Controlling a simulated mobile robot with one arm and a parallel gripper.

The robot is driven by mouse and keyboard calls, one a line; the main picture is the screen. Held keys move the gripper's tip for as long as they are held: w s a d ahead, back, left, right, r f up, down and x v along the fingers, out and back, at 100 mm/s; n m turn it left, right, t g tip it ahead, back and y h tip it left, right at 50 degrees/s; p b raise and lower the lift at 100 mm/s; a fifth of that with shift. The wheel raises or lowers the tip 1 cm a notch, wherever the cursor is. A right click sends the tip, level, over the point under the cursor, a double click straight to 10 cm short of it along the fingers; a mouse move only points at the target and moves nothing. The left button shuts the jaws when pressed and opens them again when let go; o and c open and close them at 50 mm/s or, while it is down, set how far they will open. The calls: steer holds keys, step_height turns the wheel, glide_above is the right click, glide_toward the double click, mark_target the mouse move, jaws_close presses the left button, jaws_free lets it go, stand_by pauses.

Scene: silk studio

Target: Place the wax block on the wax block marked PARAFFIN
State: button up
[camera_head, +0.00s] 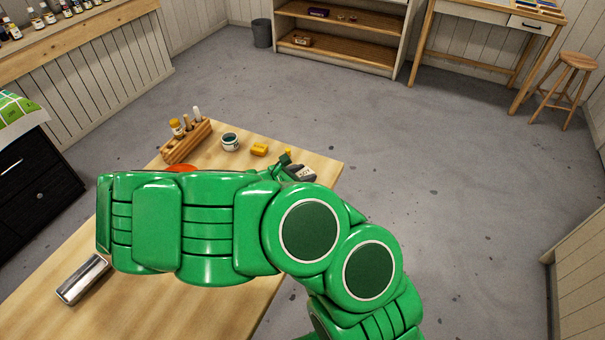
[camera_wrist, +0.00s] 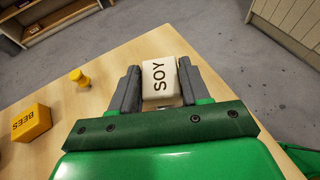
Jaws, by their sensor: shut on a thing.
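My gripper (camera_wrist: 158,70) is shut on a cream-white wax block (camera_wrist: 161,80) marked SOY, with one grey finger on each side of it. It is over the table near the right end; I cannot tell whether the block touches the tabletop. In the head view my gripper (camera_head: 299,171) shows small beyond my green arm. A yellow block (camera_wrist: 31,122) marked BEES lies to the left in the wrist view and also shows in the head view (camera_head: 259,150). No block marked PARAFFIN shows; my arm hides part of the table.
The wooden table (camera_head: 310,160) also bears a wooden rack (camera_head: 187,142) with bottles, a dark teal cup (camera_head: 230,142), a partly hidden orange thing (camera_head: 181,168) and a metal bar-like thing (camera_head: 83,279). A small yellow peg-like thing (camera_wrist: 79,77) stands near the gripper. Open floor lies beyond.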

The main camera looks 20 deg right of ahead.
steer(key=o, duration=1)
steer(key=shift+o, duration=0.2)
steer(key=shift+r, duration=0.15)
steer(key=shift+v, duration=6)
